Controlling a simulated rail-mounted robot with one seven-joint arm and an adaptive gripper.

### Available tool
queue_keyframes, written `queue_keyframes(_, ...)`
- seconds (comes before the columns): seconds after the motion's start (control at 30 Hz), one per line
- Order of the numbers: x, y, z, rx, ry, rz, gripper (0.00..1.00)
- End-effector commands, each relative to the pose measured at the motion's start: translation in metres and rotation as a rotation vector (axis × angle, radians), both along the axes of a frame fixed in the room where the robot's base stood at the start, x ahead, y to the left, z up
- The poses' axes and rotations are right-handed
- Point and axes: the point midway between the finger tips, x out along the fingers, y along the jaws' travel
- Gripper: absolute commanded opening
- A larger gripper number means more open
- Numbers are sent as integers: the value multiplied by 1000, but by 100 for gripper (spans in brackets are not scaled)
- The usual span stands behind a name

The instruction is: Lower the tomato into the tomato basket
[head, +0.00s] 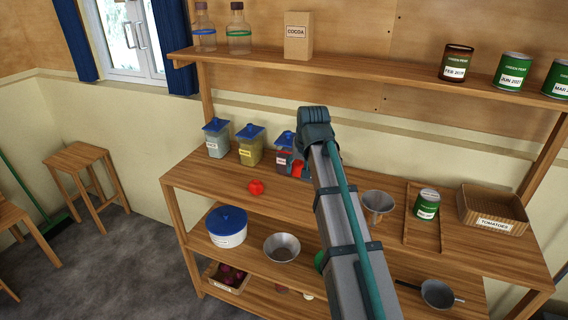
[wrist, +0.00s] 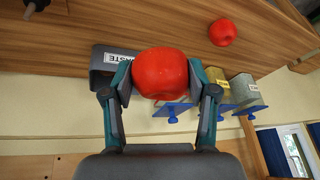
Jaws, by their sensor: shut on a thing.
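My gripper (wrist: 160,84) is shut on a red tomato (wrist: 160,72), with one finger on each side of it in the wrist view. In the head view the held tomato (head: 297,169) shows just left of my arm, near the back of the worktop; the fingers there are mostly hidden. The tomato basket (head: 494,224), a brown wooden box labelled TOMATOES, stands at the right end of the worktop, far right of my gripper. Its inside looks empty. A second red tomato (head: 255,187) lies on the worktop at left; it also shows in the wrist view (wrist: 222,32).
A dark bin labelled WASTE (wrist: 104,66) is beside the held tomato. Blue-lidded canisters (head: 249,146) line the back left. A funnel (head: 377,203) and a green can (head: 427,205) on a wooden tray stand between my arm and the basket. A shelf (head: 350,65) runs above.

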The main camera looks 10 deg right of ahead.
Motion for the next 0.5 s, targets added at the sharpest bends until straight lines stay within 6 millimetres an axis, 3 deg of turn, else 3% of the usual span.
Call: queue_keyframes(0.5,-24,-92,9,1,0,-4,44)
